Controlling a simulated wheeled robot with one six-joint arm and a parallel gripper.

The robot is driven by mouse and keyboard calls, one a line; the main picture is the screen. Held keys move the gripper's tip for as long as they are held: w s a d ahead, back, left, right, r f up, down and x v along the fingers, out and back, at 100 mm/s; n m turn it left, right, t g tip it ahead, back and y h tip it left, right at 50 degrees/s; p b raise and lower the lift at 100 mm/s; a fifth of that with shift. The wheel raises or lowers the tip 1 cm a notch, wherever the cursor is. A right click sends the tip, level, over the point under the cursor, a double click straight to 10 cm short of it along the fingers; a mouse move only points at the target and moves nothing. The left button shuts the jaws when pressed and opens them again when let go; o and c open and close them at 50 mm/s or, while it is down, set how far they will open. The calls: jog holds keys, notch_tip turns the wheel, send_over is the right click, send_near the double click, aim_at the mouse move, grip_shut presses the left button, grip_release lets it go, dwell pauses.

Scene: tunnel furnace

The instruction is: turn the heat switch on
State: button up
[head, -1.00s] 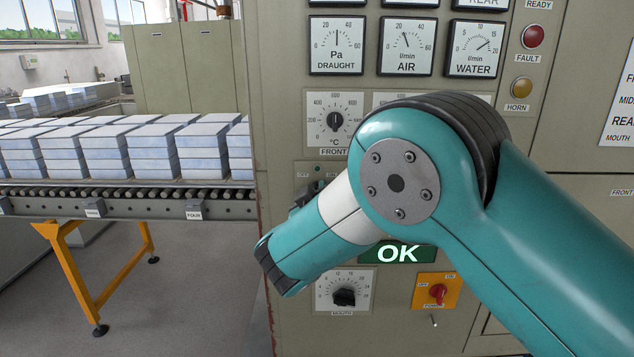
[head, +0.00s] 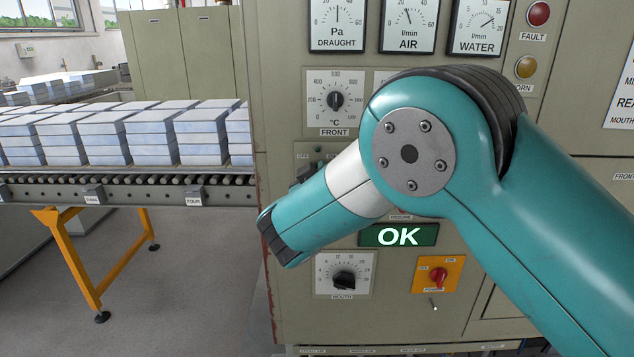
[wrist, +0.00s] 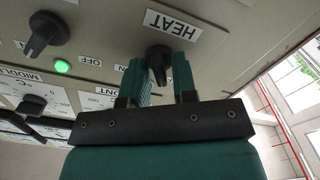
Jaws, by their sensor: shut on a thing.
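The wrist view is upside down. My gripper (wrist: 160,78) has its two teal fingers on either side of the knob, shut on it. The knob's pointer direction is mostly hidden by the fingers. In the head view my own arm covers most of the switch area, and I cannot make out the fingers clearly there.
A second dark knob (wrist: 45,32) and a lit green lamp (wrist: 62,66) sit beside it. A green OK display (head: 398,235), a MOUTH dial (head: 344,278) and an orange-plated red switch (head: 437,275) are lower on the panel. A roller conveyor (head: 140,194) with stacked blocks stands left.

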jog(key=m+b, duration=1.3)
jog(key=b, duration=1.3)
jog(key=shift+d+b, duration=0.15)
jog(key=shift+b, duration=0.15)
jog(key=shift+r, duration=0.1)
jog(key=o, duration=0.6)
jog(key=shift+o, duration=0.2)
